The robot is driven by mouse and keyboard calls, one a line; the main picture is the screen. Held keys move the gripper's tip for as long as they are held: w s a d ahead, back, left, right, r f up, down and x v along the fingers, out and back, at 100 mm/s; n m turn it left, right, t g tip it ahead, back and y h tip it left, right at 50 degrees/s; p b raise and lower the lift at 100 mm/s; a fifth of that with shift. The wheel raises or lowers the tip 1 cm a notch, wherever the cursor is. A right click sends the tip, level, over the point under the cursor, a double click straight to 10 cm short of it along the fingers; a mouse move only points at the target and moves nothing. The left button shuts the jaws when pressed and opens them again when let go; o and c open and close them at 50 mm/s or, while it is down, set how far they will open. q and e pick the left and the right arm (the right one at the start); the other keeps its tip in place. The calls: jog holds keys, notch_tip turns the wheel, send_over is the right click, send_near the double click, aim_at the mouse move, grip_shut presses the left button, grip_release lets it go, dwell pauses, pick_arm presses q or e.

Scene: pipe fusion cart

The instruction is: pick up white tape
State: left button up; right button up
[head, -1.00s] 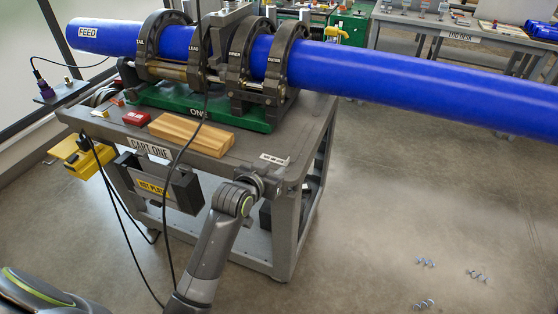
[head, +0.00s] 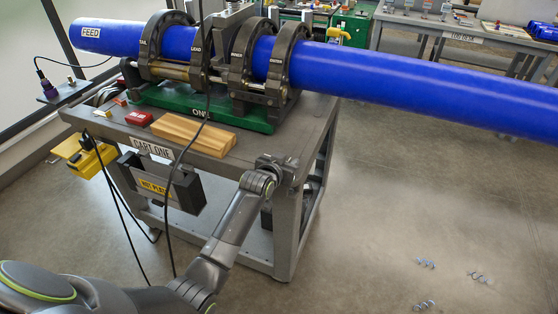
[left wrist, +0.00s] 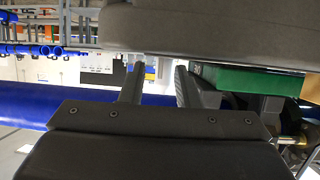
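My left gripper (head: 277,161) is at the front right corner of the grey cart (head: 226,150), at about the height of its top. In the left wrist view its two fingers (left wrist: 158,75) stand apart, with nothing clearly between them. I cannot make out the white tape for certain. The cart corner where a small white marked strip showed earlier is now covered by the gripper. My right gripper is in neither view.
A wooden block (head: 193,133) and a red box (head: 138,118) lie on the cart. A green-based clamp machine (head: 190,107) holds the long blue pipe (head: 400,84), which reaches right. A black cable (head: 170,205) hangs in front. Several small metal pieces (head: 425,263) lie on the floor.

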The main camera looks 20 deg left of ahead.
pick_arm(q)
jog(key=shift+w+f, duration=0.25)
jog(key=shift+w, duration=0.35)
grip_shut()
